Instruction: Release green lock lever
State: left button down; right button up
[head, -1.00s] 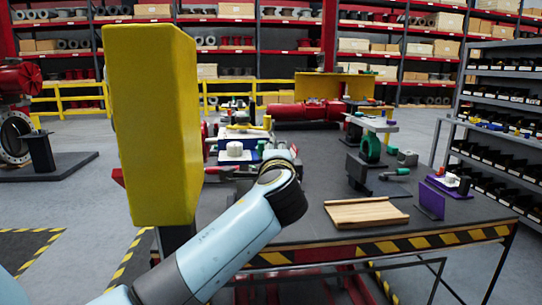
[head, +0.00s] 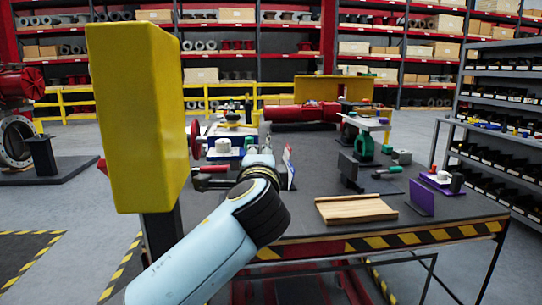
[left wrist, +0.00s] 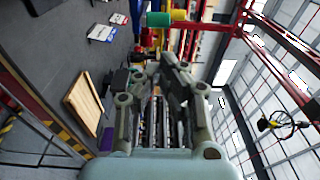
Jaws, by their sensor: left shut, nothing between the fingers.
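The valve assembly (head: 222,146) stands at the table's left side in the head view, with white and blue parts and a red handwheel (head: 195,138). Small green parts show around it, but I cannot tell which is the lock lever. In the left wrist view a green cylinder (left wrist: 158,19) with a yellow-orange end lies just beyond my left gripper (left wrist: 160,62), apart from it as far as I can see. The left gripper is shut and empty. My right gripper is not in view.
A tall yellow block (head: 138,115) on a dark post stands close on the left. The dark table (head: 300,205) carries a wooden tray (head: 355,209), a purple plate (head: 421,197) and a green fixture (head: 364,146). The table's middle is mostly clear.

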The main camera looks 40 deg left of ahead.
pick_arm(q)
jog(key=shift+s+d, duration=0.25)
jog(key=shift+s, duration=0.75)
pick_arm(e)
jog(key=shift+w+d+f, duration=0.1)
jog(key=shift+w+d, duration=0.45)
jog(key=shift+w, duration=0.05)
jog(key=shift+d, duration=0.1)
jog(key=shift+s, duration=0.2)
